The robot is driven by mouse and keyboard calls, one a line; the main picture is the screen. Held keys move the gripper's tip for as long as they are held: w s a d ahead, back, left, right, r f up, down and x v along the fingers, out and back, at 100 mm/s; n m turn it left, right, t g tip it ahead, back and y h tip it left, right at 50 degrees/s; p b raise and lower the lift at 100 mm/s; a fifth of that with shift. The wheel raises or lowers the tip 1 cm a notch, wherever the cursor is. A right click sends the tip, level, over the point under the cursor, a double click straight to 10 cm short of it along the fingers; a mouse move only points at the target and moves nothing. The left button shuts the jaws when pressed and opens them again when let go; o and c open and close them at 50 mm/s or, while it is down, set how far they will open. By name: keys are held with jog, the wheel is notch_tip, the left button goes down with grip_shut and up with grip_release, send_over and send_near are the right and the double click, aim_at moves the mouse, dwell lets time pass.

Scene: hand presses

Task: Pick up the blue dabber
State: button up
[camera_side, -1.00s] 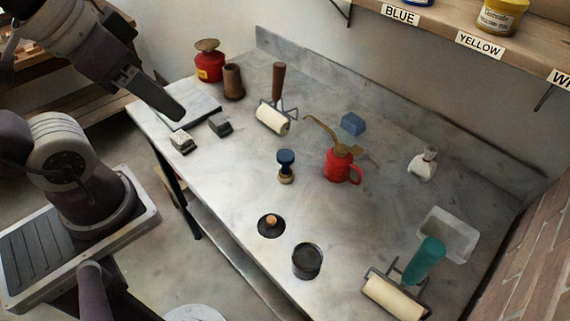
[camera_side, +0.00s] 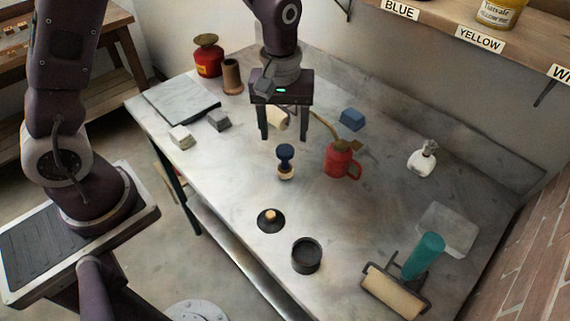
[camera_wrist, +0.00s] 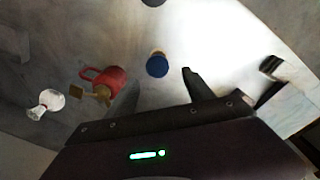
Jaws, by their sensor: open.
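The blue dabber (camera_side: 285,153) stands upright on the metal table, with a dark blue knob on top and a tan lower part. It also shows from above in the wrist view (camera_wrist: 157,65), beyond my fingertips and roughly between them. My gripper (camera_side: 285,138) is open and empty. In the side view it hangs fingers down above the table, behind and higher than the dabber. In the wrist view the fingers (camera_wrist: 162,78) are spread apart and do not touch the dabber.
A red oil can (camera_side: 339,161) stands just right of the dabber. A dark round piece with a tan knob (camera_side: 270,220) and a dark cup (camera_side: 306,256) stand nearer the front. A blue block (camera_side: 352,119) lies behind.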

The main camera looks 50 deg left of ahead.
aim_at(285, 166)
jog(key=f, duration=0.6)
jog(key=d+f, duration=0.1)
jog(key=f, duration=0.2)
jog(key=shift+s+f, duration=0.1)
jog(key=shift+s, duration=0.1)
grip_shut()
